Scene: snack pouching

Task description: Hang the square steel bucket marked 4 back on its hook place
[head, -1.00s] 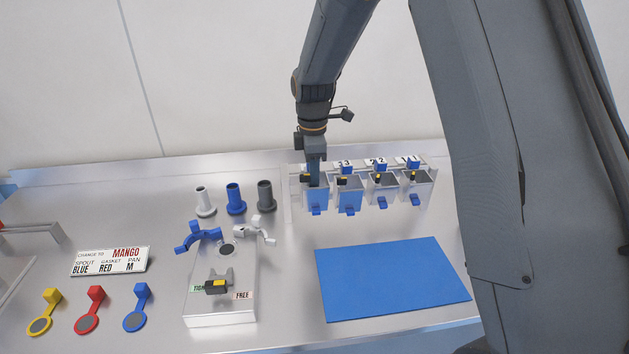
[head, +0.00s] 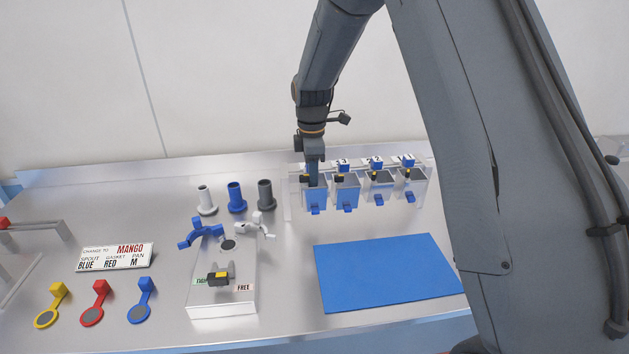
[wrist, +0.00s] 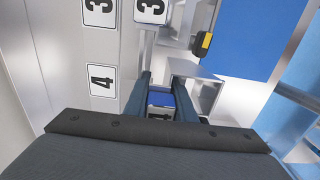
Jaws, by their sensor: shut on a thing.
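The square steel bucket marked 4 (head: 316,198) is at the left end of the rack, in line with the other buckets and at about their height. Its front looks blue with a blue tab below. My gripper (head: 313,182) points down at its top. In the wrist view my gripper (wrist: 163,97) is shut on the bucket's blue-topped grip (wrist: 160,100), with part of a 4 mark below it. The rack's plate label 4 (wrist: 101,80) is just left of the fingers. The hook itself is hidden, so I cannot tell whether the bucket rests on it.
Buckets 3 (head: 347,191), 2 (head: 377,188) and 1 (head: 410,186) hang close by on the right. A blue mat (head: 388,272) lies clear in front. Three spouts (head: 236,198) stand left of the rack. The machine block (head: 222,292) is nearer the front.

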